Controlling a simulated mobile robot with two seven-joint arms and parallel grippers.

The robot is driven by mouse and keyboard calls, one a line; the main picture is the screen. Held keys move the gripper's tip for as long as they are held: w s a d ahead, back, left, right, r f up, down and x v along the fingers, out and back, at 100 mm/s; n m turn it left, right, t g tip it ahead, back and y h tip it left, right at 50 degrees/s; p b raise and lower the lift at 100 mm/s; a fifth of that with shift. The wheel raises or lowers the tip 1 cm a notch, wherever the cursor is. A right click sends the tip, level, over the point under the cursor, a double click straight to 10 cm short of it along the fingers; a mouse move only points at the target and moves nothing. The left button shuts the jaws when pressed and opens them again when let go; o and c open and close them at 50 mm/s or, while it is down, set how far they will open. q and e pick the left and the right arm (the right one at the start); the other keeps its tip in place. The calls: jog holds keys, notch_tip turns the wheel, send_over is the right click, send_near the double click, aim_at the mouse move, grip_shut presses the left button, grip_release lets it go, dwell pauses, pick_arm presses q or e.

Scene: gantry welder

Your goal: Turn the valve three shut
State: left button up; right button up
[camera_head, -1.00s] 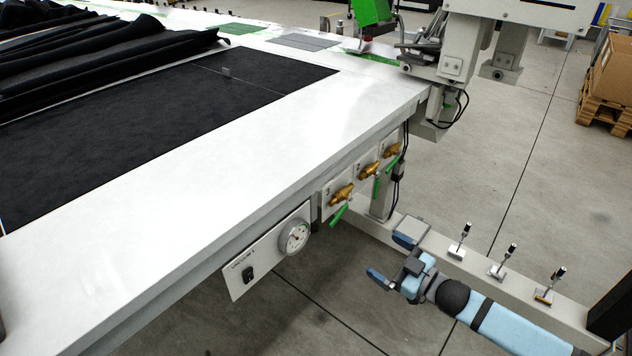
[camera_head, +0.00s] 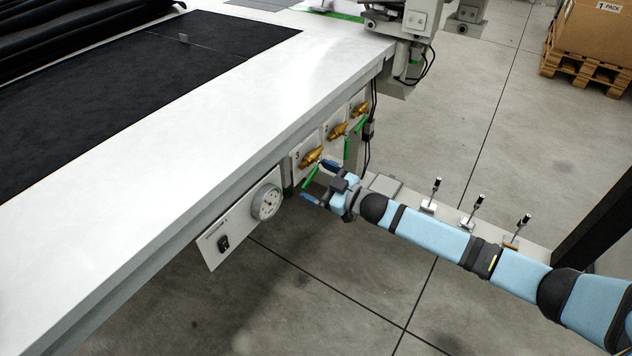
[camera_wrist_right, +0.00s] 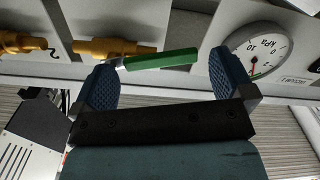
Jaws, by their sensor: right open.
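Valve three is the brass valve (camera_head: 311,157) on the plate marked 3, nearest the gauge on the table's side. Its green handle (camera_head: 310,178) slants down and left from the brass body. My right gripper (camera_head: 320,183) is open at this handle, with one blue fingertip above and one below. In the right wrist view, the green handle (camera_wrist_right: 162,60) lies across the gap between the two open fingers (camera_wrist_right: 163,80). The brass body (camera_wrist_right: 108,48) is beside the left finger there. I cannot tell whether a finger touches the handle. My left gripper is out of view.
Valve two (camera_head: 336,131) and valve one (camera_head: 359,109) sit farther back along the same side. A round gauge (camera_head: 267,202) and a switch panel (camera_head: 218,243) are on the near side.

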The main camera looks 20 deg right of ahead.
jog(key=shift+w+a, duration=0.25)
jog(key=shift+w, duration=0.1)
jog(key=shift+c, duration=0.2)
jog(key=c, duration=1.1)
jog(key=shift+c, duration=0.2)
